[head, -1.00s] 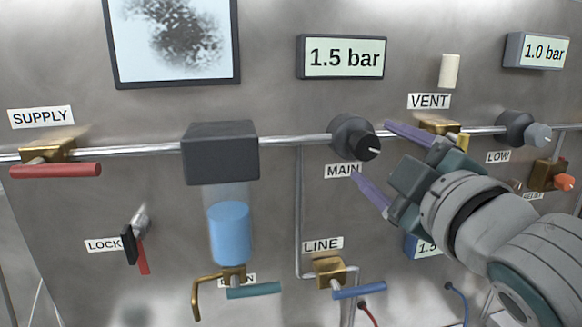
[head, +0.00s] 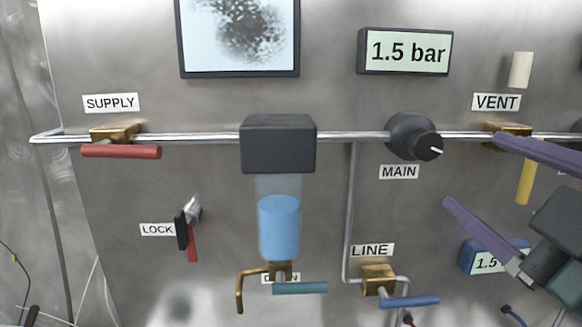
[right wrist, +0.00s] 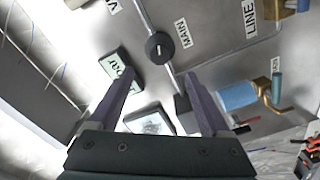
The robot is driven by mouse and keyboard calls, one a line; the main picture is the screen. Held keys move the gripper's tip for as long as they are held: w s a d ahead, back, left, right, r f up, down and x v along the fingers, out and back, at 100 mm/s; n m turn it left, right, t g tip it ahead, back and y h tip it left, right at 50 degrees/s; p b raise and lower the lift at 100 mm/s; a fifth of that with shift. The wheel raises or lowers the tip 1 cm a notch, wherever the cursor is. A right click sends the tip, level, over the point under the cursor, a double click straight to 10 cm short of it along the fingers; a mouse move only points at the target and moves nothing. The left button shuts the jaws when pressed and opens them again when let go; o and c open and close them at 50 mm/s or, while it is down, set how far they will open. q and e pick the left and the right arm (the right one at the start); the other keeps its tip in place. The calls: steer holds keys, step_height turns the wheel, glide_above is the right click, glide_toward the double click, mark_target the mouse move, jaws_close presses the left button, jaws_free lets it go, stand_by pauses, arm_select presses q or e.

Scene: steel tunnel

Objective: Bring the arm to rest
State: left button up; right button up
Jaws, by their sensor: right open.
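My right gripper (head: 472,170) is at the right of the head view, its two purple fingers spread wide and empty. It stands in front of the panel, to the right of the dark MAIN knob (head: 414,137), and is apart from it. The upper finger overlaps the brass VENT valve (head: 508,130) in the picture. In the right wrist view the fingers (right wrist: 165,100) are spread, with the MAIN knob (right wrist: 160,47) beyond them. My left gripper does not show.
The pipe carries a SUPPLY valve with a red handle (head: 121,152) and a dark block above a blue-filled bowl (head: 279,228). A LINE valve (head: 379,280) with a blue handle sits low. A gauge (head: 405,51) reads 1.5 bar. A LOCK lever (head: 188,228) is at left.

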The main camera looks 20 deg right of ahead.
steer(key=s+a+f+m+g+y, duration=0.2)
steer(key=s+a+f+m+g, duration=0.2)
steer(key=s+f+g, duration=0.4)
steer(key=s+a+f+m+g+y, duration=0.25)
steer(key=s+f+g, duration=0.4)
steer(key=f, duration=0.35)
steer(key=w+a+p+v, duration=0.1)
steer(key=w+p+v, duration=0.1)
steer(key=p+v, duration=0.9)
steer(key=w+a+r+p+v, duration=0.1)
steer(key=w+p+v, duration=0.2)
steer(key=p+v, duration=0.9)
steer(key=shift+r+p, duration=0.55)
steer(key=shift+p, duration=0.3)
steer(key=shift+m+t, duration=0.25)
